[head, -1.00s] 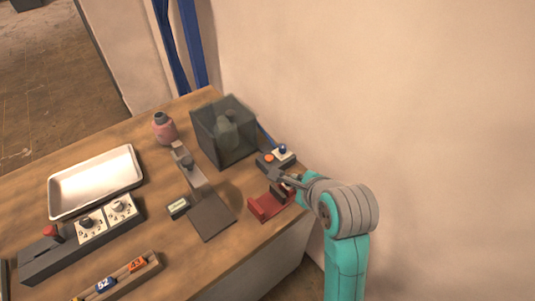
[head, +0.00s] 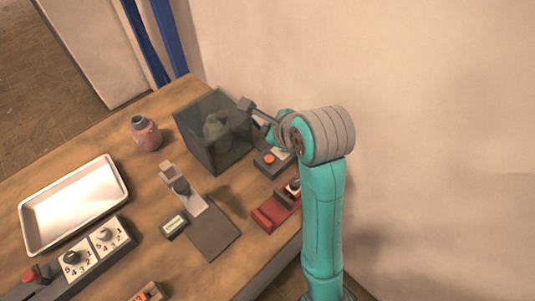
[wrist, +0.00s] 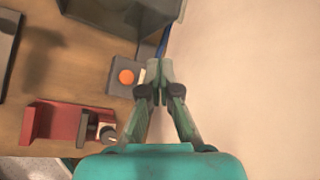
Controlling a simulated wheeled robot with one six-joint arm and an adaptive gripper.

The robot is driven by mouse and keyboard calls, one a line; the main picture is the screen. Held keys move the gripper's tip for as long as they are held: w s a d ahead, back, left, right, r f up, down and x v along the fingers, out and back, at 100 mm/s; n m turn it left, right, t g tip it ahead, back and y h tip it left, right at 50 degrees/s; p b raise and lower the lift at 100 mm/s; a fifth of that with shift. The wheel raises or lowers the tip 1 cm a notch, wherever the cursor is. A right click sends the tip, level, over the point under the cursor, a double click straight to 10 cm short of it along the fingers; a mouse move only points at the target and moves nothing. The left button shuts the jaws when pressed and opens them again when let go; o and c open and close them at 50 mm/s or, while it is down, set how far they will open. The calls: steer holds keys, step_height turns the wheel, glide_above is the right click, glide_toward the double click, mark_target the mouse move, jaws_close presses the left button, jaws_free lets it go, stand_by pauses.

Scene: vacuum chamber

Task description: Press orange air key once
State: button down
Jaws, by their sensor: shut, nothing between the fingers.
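The orange air key (head: 269,159) is a round button on a dark grey box (head: 265,170) at the table's right side, in front of the glass chamber. In the wrist view the orange key (wrist: 126,76) shows clear, just left of my fingertips. My gripper (wrist: 158,68) is shut and empty. It appears above the right part of the box, over a pale plate there, apart from the key. In the head view my wrist and arm cover part of the box, and the gripper's tip is hard to make out.
The dark transparent chamber (head: 216,136) stands just behind the box. A red holder (head: 268,216) with a knob sits in front. A grey-plated stand (head: 212,235), pink bottle (head: 145,133) and white tray (head: 116,170) lie left. A wall closes the right side.

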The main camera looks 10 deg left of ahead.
mark_target(270, 160)
steer(key=shift+f, duration=0.1)
steer(key=shift+f, duration=4.35)
steer(key=shift+f, duration=0.15)
steer(key=shift+f, duration=0.2)
steer(key=shift+f, duration=0.5)
steer(key=shift+r, duration=0.9)
